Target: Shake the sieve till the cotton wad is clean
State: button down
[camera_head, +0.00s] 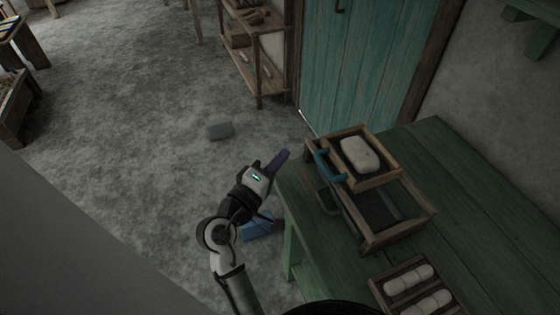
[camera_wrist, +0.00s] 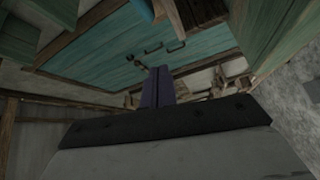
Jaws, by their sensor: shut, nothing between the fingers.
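The sieve (camera_head: 376,180) is a small wooden frame with a blue-teal handle (camera_head: 330,166) on its left side. It sits on the far part of a larger wooden frame (camera_head: 428,215) on the green table. A whitish cotton wad (camera_head: 360,153) lies in the sieve; I cannot tell how clean it is. My gripper (camera_head: 282,157) is shut and empty, left of the handle and apart from it, near the table's left edge. Its purple-grey fingers are together in the wrist view (camera_wrist: 158,87). The wrist view does not clearly show the sieve.
A wooden tray with several white rolls (camera_head: 374,286) lies on the near part of the green table (camera_head: 470,190). A shelf (camera_head: 257,60) stands beside the teal door (camera_head: 360,60).

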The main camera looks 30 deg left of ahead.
jog(key=w+d+p, duration=0.2)
jog(key=w+d, duration=0.2)
jog(key=w, duration=0.1)
jog(key=shift+f+p, duration=0.2)
jog(key=shift+p, duration=0.15)
jog(key=shift+d, duration=0.1)
dwell(0.3)
